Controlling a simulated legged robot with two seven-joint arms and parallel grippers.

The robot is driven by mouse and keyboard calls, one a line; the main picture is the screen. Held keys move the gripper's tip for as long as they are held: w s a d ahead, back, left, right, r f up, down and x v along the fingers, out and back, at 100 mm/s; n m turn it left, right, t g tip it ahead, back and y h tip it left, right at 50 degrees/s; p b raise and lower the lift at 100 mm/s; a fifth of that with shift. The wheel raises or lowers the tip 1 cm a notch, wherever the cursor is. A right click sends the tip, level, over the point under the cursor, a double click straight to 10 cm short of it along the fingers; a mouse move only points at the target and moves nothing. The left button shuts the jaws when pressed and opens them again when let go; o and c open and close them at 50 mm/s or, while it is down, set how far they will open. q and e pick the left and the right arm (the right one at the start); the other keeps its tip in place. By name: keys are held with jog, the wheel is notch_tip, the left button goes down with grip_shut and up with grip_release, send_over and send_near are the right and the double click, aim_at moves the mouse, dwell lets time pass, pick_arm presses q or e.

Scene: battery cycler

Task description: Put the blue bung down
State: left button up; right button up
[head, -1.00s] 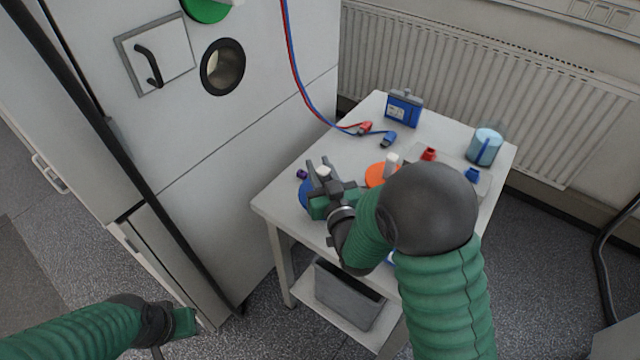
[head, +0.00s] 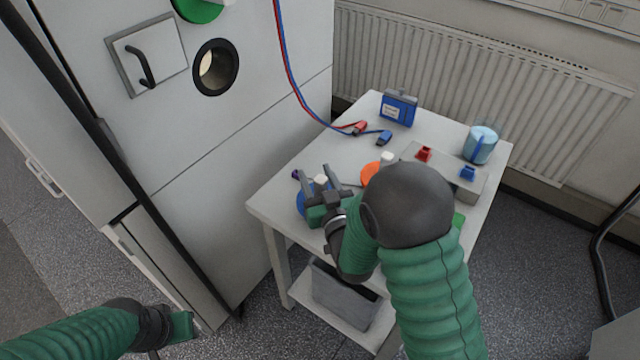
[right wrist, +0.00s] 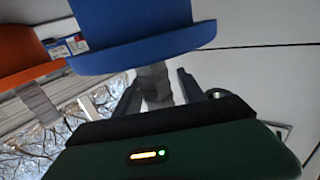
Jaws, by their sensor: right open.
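The blue bung (head: 301,203) is a blue disc with a pale grip. It appears to rest on the near left part of the white table (head: 262,208), partly hidden by my right gripper. My right gripper (head: 319,172) is open, its fingers apart on either side of the pale grip. In the right wrist view the blue bung (right wrist: 140,45) fills the top, with its grip (right wrist: 153,84) between the spread fingers. My left gripper (head: 182,327) is low at the left, away from the table; its jaws are not clear.
An orange bung (head: 370,174) lies right of the blue one. Behind are a grey box (head: 448,171) with red and blue sockets, a beaker (head: 480,146), a blue battery (head: 398,108) and cable clips (head: 384,138). The cabinet (head: 235,150) has an open round port (head: 215,67).

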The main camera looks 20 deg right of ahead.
aim_at(322, 190)
jog(key=s, duration=0.6)
jog(key=shift+d, duration=0.1)
jog(key=s+r+p, duration=0.1)
jog(key=p, duration=0.6)
jog(key=shift+s, duration=0.3)
jog(key=s+p, duration=0.1)
jog(key=s, duration=0.1)
jog(key=s+f+p, duration=0.1)
jog(key=s, duration=0.1)
jog(key=shift+s+p, duration=0.1)
jog(key=shift+p, duration=0.3)
jog(key=shift+d, duration=0.1)
jog(key=shift+s, duration=0.1)
